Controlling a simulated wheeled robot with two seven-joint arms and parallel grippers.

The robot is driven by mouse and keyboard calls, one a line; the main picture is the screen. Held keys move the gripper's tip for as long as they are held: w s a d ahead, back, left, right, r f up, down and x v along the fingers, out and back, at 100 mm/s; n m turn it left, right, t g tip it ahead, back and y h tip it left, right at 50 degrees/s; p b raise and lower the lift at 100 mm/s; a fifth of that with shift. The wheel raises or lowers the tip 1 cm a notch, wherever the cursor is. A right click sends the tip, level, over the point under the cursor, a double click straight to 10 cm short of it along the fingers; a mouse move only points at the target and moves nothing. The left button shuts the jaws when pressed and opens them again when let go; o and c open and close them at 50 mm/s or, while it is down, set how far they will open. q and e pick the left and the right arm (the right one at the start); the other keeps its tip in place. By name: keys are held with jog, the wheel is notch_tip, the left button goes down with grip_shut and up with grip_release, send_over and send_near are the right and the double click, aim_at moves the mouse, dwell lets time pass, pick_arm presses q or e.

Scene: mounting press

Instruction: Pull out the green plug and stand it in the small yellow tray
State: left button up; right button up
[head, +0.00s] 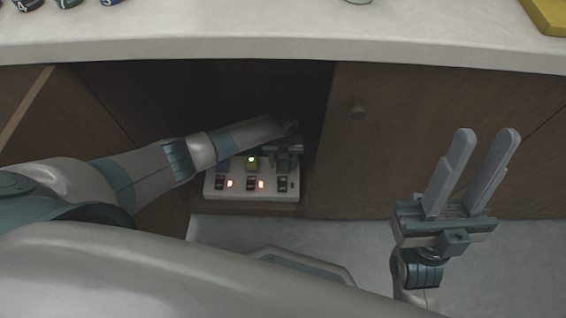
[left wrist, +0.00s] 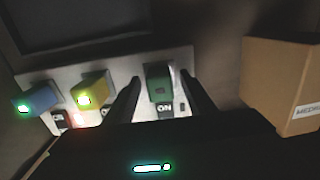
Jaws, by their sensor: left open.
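The green plug (left wrist: 158,82) sits upright in the white power strip (head: 250,194), in the socket at the right end of its row, beside a switch marked ON. My left gripper (left wrist: 161,78) is open with a finger on either side of the plug; contact cannot be told. In the head view my left gripper (head: 287,146) is dim inside the cabinet and largely covers the plug. A yellow thing (head: 548,14), likely the tray, is cut off at the counter's top right. My right gripper (head: 487,133) is open and empty, right of the cabinet opening.
A yellow plug (left wrist: 91,91) and a blue plug (left wrist: 36,99) stand left of the green one. A cardboard box (left wrist: 275,85) is close on the right. The counter (head: 260,38) overhangs the cabinet; its door (head: 440,140) borders the opening.

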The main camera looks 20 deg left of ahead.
dwell(0.3)
pick_arm(q)
grip_shut()
jog(key=shift+r, duration=0.15)
jog(key=shift+r+p, duration=2.85)
jog(key=shift+r, duration=0.05)
jog(key=shift+r+p, duration=1.9)
jog(key=shift+r, duration=0.1)
